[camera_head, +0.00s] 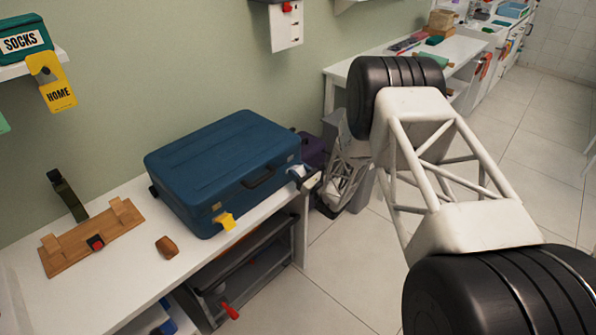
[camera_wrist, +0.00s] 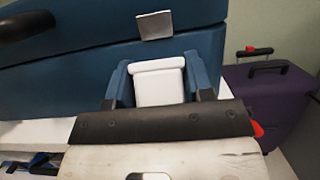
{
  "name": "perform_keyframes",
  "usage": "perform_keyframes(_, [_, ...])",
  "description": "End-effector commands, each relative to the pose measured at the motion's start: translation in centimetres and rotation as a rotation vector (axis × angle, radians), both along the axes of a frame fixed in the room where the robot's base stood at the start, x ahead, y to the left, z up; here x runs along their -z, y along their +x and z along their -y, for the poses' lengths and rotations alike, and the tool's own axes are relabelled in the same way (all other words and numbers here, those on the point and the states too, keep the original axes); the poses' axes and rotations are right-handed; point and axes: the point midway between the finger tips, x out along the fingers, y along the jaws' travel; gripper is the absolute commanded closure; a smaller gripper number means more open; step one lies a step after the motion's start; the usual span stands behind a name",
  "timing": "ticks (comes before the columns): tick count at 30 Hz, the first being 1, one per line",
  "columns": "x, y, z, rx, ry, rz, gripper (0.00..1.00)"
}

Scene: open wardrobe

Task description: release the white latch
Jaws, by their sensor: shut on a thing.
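The blue suitcase (camera_head: 220,165) lies closed on the white bench. The white latch (camera_head: 297,171) is at its right front corner. In the wrist view the white latch (camera_wrist: 158,84) sits between two blue side posts, below a silver plate (camera_wrist: 154,25) on the lid, with a gap between latch and plate. My gripper (camera_head: 312,181) is at that corner. In the wrist view its black-edged jaw (camera_wrist: 165,120) covers the latch's lower end, and it is shut on the latch. The other jaw and the grip itself are hidden. A yellow latch (camera_head: 225,220) is at the left of the suitcase front.
A purple case (camera_head: 312,148) stands behind the bench's right end. On the bench lie a wooden rack (camera_head: 92,238) and a small brown block (camera_head: 167,246). A shelf below holds a dark tray. The floor at right is clear apart from my arm.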

Motion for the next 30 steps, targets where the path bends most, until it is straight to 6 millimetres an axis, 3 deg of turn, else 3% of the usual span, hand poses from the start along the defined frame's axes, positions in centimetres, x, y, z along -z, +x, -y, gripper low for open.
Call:
perform_keyframes(8, [0.0,0.0,0.0,0.000,0.003,0.003,0.76])
perform_keyframes(9, [0.0,0.0,0.0,0.000,0.003,0.003,0.51])
perform_keyframes(13, [0.1,0.0,0.0,0.000,0.003,0.003,0.33])
perform_keyframes(23, [0.1,-0.1,0.1,0.000,0.002,0.002,0.33])
perform_keyframes(30, [0.5,-1.1,1.2,0.001,0.002,0.002,0.33])
